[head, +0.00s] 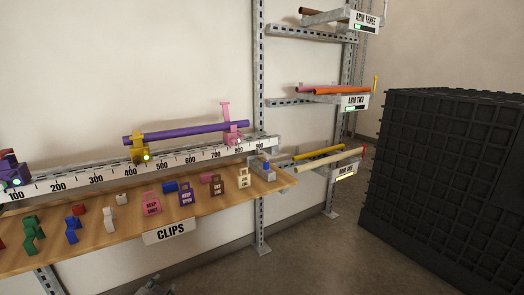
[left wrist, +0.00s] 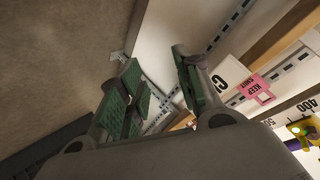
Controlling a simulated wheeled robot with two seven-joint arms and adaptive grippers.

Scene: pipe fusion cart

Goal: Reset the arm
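Three rack arms stick out from the upright frame in the head view. The top one carries the label "ARM THREE" (head: 366,20), the middle one "ARM TWO" (head: 355,102). The lowest arm's label (head: 345,172) is too small to read, and its strip glows yellow while the upper two show green. Orange pipes (head: 335,91) lie on the middle arm; yellow and cream pipes (head: 325,158) lie on the lowest. My left gripper (left wrist: 154,60) is open and empty in the left wrist view, near the underside of the clip shelf. My right gripper is not in view.
A wooden shelf (head: 110,240) marked "CLIPS" holds coloured clips and tags. Above it a numbered rail (head: 185,162) carries yellow and pink clamps with a purple pipe (head: 185,132). A large black crate (head: 450,180) stands at right. Floor between rack and crate is clear.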

